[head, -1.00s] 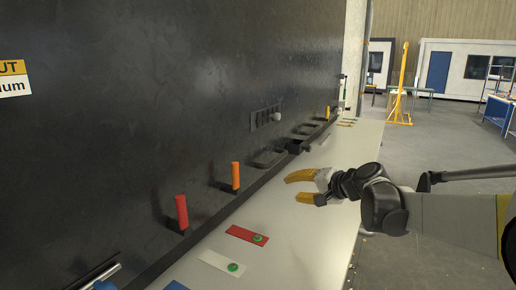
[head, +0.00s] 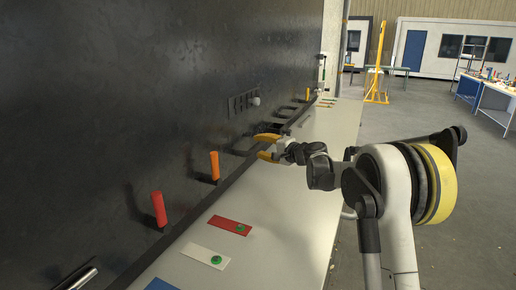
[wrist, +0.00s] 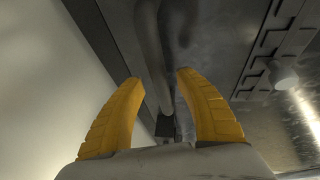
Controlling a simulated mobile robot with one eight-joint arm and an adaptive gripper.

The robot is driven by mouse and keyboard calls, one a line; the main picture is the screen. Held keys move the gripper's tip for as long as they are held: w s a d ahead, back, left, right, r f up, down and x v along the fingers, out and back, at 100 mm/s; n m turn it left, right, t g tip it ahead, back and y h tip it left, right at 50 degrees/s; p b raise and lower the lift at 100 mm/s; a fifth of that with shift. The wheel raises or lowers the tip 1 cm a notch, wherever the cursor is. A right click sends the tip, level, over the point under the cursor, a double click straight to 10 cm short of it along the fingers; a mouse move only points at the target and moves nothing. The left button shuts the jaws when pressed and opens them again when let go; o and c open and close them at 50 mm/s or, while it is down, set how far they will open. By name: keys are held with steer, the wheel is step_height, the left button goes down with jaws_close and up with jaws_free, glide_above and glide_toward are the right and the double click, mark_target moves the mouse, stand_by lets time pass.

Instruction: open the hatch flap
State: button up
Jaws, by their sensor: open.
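My gripper (head: 260,146) is open, its two yellow fingers pointing at the dark wall just above the grey ledge. In the wrist view, its fingers (wrist: 158,82) are apart, and a dark grey bar (wrist: 152,45) runs between and beyond their tips, ending near a small black block (wrist: 165,127). I cannot tell whether the fingers touch the bar. No part is clearly recognisable as the hatch flap; the bar may belong to it. Low dark fittings (head: 285,130) on the wall are partly hidden behind my gripper.
A slotted plate (head: 240,103) with a pale knob (head: 256,101) is on the wall above my gripper. A red handle (head: 159,208) and an orange handle (head: 214,166) stand nearer. Red (head: 230,225) and white (head: 205,256) plates with green buttons lie on the ledge (head: 270,215).

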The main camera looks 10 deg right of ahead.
steer(key=shift+w+a+f, duration=0.1)
steer(key=shift+w+a, duration=0.25)
steer(key=shift+w, duration=0.25)
jaws_close()
steer(key=shift+d, duration=0.1)
